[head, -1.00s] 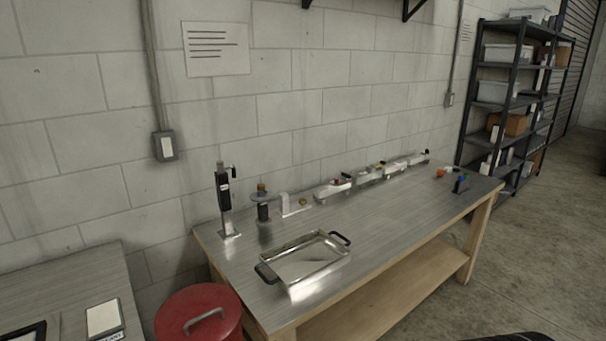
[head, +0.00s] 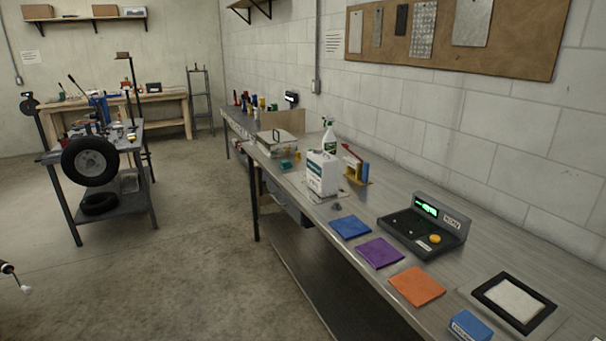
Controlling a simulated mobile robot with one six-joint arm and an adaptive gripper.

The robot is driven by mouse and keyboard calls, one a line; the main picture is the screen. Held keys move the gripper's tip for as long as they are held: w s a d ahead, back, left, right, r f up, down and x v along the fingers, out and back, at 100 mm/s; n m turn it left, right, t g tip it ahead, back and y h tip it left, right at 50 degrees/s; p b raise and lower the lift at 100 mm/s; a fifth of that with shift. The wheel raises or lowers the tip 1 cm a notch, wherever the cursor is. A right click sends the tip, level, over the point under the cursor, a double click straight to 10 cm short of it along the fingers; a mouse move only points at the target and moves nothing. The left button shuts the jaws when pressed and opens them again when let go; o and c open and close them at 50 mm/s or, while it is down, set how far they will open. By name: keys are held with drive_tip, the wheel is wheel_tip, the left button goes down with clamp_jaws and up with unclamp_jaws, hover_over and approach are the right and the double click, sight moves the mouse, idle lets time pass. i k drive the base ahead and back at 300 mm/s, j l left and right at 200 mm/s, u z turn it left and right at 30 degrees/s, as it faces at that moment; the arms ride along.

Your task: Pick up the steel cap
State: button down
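I cannot make out a steel cap with certainty. A small grey piece (head: 336,206) lies on the steel bench (head: 352,287) in front of the white jug, too small to identify.
The long bench runs along the right wall. On it are a white jug (head: 322,174), a spray bottle (head: 328,137), blue (head: 349,228), purple (head: 379,252) and orange (head: 416,286) cloths, a scale (head: 423,228) and a black-framed pad (head: 514,300). A cart with a wheel (head: 90,161) stands left; floor between is clear.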

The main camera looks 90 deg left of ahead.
sight(335, 207)
drive_tip(key=u, duration=2.9)
